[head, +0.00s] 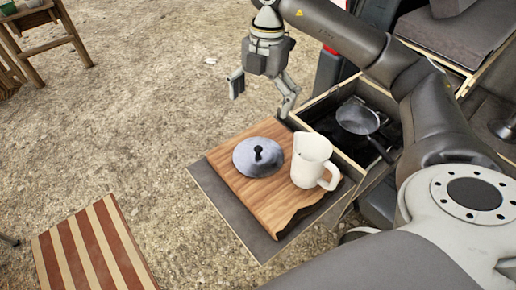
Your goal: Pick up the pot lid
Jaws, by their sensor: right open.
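The pot lid (258,159) is a round grey lid with a dark knob. It lies knob up on a wooden board (235,180), to the left of a white pitcher (313,161). My right gripper (262,99) is open and empty, pointing down. In the picture it is above the lid, near the far edge of the board, and apart from it. My left gripper is not in view.
The board rests on a grey pull-out panel (270,246). Behind it, a drawer holds a dark pan (357,118) on a stove. A red-and-tan striped surface (92,250) is at lower left. Open gravel lies to the left.

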